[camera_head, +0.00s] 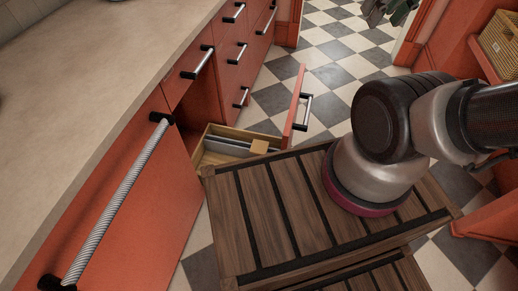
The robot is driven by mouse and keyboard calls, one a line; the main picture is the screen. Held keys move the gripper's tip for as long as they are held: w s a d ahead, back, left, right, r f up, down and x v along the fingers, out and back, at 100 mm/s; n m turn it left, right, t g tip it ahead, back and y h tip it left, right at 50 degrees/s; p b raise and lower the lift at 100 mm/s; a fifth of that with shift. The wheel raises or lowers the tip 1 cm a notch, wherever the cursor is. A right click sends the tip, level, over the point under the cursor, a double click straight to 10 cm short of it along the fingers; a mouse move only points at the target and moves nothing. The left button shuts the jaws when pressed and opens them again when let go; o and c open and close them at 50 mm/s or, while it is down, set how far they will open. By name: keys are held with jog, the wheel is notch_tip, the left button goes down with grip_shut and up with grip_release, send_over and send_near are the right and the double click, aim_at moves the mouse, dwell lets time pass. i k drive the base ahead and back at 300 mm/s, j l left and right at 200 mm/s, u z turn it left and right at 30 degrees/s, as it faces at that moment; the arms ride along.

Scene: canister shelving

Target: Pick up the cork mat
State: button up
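A small tan, flat-faced piece (259,146) shows in the open drawer, at the right end of its contents. Its colour is cork-like, but I cannot tell whether it is the cork mat. No other mat shows clearly. My arm leaves the picture at the right edge. Dark finger-like parts (390,11) cut off by the top edge look like my gripper. Whether they are open or shut is unclear. They are well apart from the drawer.
The pulled-out drawer (298,103) has a red front and a bar handle. Red cabinets (140,210) and a beige counter (95,70) line the left. A wicker basket (499,43) stands at the upper right. The checkered floor (335,50) is open beyond the drawer.

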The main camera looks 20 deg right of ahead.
aim_at(258, 147)
jog(key=k+u, duration=0.25)
jog(key=k+j+u, duration=0.25)
jog(key=k, duration=0.15)
jog(key=i+l+u, duration=0.1)
jog(key=l+u, duration=0.3)
jog(key=i+l+u, duration=0.1)
jog(key=u, duration=0.25)
jog(key=l+u, duration=0.4)
jog(key=l, duration=2.15)
jog(key=k, duration=0.1)
